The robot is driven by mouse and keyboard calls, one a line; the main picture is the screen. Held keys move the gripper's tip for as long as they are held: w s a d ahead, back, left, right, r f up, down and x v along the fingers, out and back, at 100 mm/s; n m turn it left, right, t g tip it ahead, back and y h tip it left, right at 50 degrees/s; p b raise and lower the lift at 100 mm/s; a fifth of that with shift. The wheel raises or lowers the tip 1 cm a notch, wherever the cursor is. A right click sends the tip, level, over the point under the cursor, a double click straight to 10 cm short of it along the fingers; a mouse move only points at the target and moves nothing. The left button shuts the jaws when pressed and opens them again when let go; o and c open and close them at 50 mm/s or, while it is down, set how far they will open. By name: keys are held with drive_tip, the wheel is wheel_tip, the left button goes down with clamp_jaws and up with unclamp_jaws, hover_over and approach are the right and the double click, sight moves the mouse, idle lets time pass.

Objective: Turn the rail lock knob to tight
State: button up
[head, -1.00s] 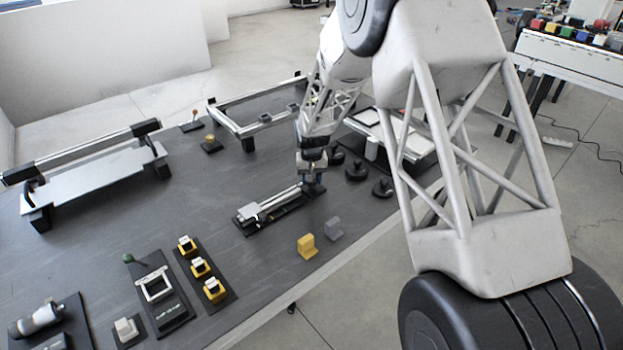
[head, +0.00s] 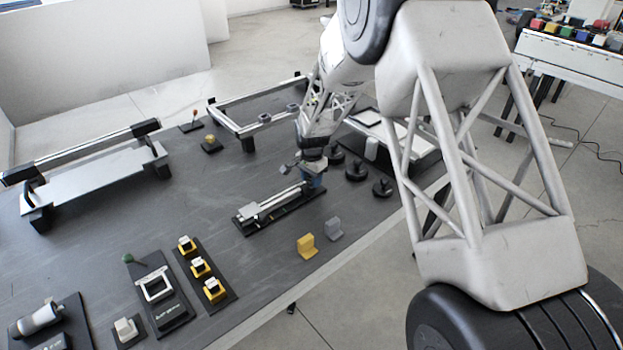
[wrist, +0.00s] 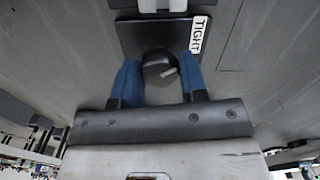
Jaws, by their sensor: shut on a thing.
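The rail lock knob (wrist: 158,66) is a round black knob with a pale pointer mark on its lower right side. It sits on a dark plate (wrist: 150,38) at the end of the rail. A white label reading TIGHT (wrist: 199,34) is on the plate, up and right of the knob. My gripper (wrist: 159,76) has its two blue fingers on either side of the knob, shut on it. In the head view my gripper (head: 312,180) is at the right end of the rail (head: 272,204) and hides the knob.
Black round pieces (head: 356,171) stand just right of my gripper. A yellow block (head: 306,246) and a grey block (head: 333,229) stand in front. A frame (head: 258,122) stands behind.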

drive_tip(key=shift+m, duration=0.4)
drive_tip(key=o, duration=0.9)
drive_tip(key=shift+r, duration=0.1)
drive_tip(key=shift+r, duration=3.8)
drive_tip(key=shift+r, duration=0.1)
